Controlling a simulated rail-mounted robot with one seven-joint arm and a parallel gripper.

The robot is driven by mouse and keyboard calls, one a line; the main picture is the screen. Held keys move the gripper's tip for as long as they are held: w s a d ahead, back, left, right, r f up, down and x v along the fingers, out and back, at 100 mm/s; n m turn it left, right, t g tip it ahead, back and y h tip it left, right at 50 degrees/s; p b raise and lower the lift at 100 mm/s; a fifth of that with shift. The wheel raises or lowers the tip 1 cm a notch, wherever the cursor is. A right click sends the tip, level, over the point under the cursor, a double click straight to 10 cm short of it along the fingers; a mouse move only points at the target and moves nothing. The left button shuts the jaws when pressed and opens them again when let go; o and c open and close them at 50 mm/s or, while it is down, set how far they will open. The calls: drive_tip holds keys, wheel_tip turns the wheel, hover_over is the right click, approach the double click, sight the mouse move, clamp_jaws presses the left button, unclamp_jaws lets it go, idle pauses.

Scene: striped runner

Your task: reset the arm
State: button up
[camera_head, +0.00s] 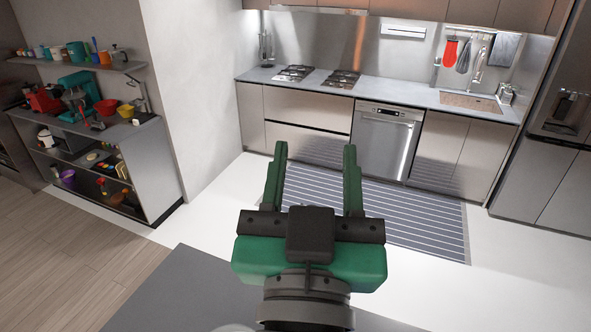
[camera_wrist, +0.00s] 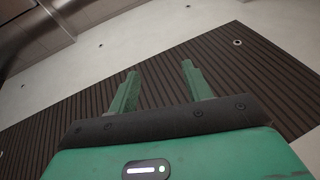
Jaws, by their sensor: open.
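My gripper (camera_head: 315,170) is green with a black crossbar and stands in the lower middle of the head view. Its two fingers are spread wide apart with nothing between them. In the wrist view the gripper (camera_wrist: 158,85) also shows open and empty, its fingers seen over the striped runner (camera_wrist: 235,75). In the head view the striped runner (camera_head: 425,222) lies on the white floor in front of the kitchen cabinets, partly hidden behind my gripper.
A counter (camera_head: 405,90) with hobs and a sink runs along the back wall. A dishwasher (camera_head: 382,142) sits under it, and a fridge (camera_head: 560,130) stands at right. Crowded shelves (camera_head: 135,165) are at left. A grey surface (camera_head: 185,295) lies below my gripper. The air around my gripper looks clear.

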drive_tip(key=s+a+r+n+t+y+p, duration=0.1)
drive_tip(key=s+r+p, duration=0.4)
drive_tip(key=r, duration=0.5)
drive_tip(key=shift+s+a+t+y, duration=0.35)
drive_tip(key=shift+s+t+y, duration=0.15)
drive_tip(key=shift+s+t, duration=0.5)
